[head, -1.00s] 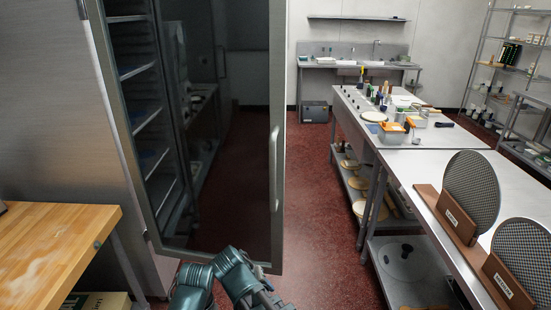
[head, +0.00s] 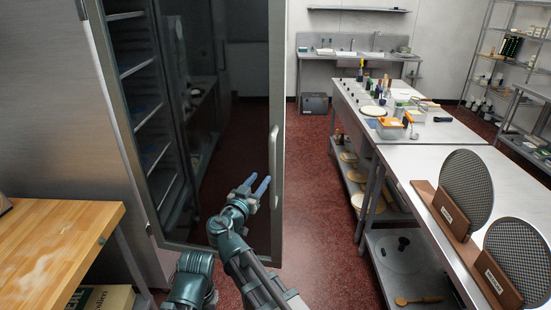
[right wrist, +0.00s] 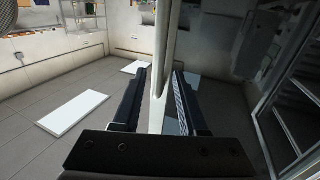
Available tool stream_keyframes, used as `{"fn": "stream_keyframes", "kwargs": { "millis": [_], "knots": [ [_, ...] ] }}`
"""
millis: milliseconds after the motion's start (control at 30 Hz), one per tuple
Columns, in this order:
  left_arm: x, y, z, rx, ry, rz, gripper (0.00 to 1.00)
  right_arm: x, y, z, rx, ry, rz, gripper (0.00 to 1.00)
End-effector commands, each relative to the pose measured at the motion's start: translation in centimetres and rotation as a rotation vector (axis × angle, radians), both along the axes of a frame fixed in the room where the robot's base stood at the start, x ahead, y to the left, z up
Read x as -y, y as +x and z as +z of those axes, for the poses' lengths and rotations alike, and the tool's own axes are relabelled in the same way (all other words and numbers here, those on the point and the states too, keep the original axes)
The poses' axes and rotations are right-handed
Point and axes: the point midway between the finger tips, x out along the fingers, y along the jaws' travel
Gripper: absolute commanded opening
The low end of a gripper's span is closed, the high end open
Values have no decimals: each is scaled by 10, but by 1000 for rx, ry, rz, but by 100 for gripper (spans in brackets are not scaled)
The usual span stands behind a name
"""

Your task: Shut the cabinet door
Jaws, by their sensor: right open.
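The cabinet door (head: 240,220) stands open, a dark glass panel in a steel frame. Its vertical bar handle (head: 274,165) is near the door's right edge. My right gripper (head: 257,181) is open, with its blue fingers just left of the handle's lower part in the head view. In the right wrist view, a pale bar (right wrist: 162,60), apparently the handle, shows between the two open fingers (right wrist: 161,92). I cannot tell whether they touch it. The steel cabinet (head: 140,125) shows its shelves behind the door. My left gripper is not in view.
A wooden-topped table (head: 60,245) stands at the left, close to the cabinet. A steel worktable (head: 420,165) with round patterned plates on wooden stands is at the right. Red floor (head: 310,200) is clear between door and worktable.

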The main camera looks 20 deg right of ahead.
Motion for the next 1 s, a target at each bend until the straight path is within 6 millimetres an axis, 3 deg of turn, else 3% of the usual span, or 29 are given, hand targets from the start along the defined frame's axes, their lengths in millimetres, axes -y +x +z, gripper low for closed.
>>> {"fn": "stream_keyframes", "kwargs": {
  "millis": [167,700,1000],
  "knots": [
    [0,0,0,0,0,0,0,6,9,-1,-1,0,-2,42],
    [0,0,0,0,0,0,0,68,90,-1,-4,0,-4,42],
    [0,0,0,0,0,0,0,83,108,-1,-4,0,-2,42]
  ]
}}
